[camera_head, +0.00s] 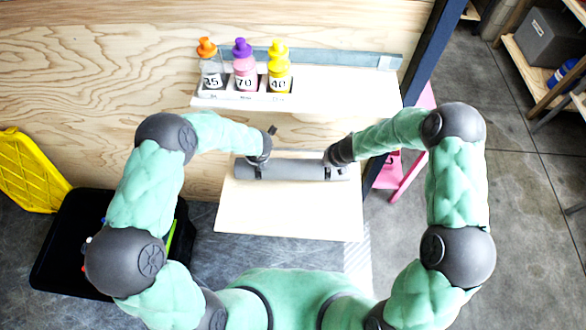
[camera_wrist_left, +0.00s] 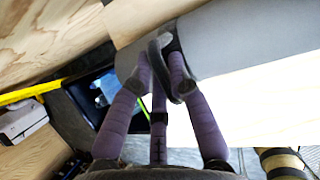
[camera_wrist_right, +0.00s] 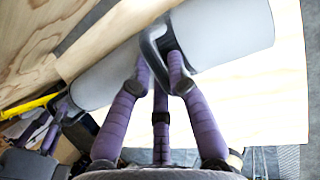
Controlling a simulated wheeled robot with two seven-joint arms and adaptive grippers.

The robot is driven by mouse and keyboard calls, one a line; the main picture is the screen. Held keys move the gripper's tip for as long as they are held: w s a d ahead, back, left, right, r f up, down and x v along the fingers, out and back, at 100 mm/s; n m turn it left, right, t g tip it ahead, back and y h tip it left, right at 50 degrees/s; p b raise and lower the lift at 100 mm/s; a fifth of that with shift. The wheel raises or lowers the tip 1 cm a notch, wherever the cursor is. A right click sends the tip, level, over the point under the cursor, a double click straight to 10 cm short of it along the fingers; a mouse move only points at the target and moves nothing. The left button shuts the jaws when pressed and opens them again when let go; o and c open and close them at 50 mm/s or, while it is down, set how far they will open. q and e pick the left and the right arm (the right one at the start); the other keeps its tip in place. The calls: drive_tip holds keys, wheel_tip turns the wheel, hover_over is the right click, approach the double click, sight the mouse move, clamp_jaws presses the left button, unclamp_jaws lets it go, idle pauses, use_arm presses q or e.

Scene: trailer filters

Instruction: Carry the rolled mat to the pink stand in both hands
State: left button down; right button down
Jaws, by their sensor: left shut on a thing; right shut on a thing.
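The rolled mat (camera_head: 291,170) is a grey cylinder with dark loops or straps near its ends. It lies level, left to right, at or just over the back of a pale lower board; I cannot tell whether it touches. My left gripper (camera_wrist_left: 162,62) is shut on the dark loop near the mat's left end. My right gripper (camera_wrist_right: 160,58) is shut on the loop near its right end. The mat also shows in the right wrist view (camera_wrist_right: 225,32). The pink stand (camera_head: 407,178) is at the right, behind a dark blue post, largely hidden by the post and my right arm.
The pale lower board (camera_head: 290,212) is otherwise bare. An upper shelf (camera_head: 345,88) holds numbered bottles with orange, purple and yellow caps. The dark blue post (camera_head: 428,55) stands between boards and stand. A black bin (camera_head: 60,255) is at left; open floor (camera_head: 535,210) lies right.

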use_arm(q)
drive_tip(key=shift+w+r, duration=0.1)
drive_tip(key=shift+r, duration=0.1)
use_arm(e)
drive_tip(key=shift+w+r, duration=0.1)
drive_tip(key=shift+r, duration=0.1)
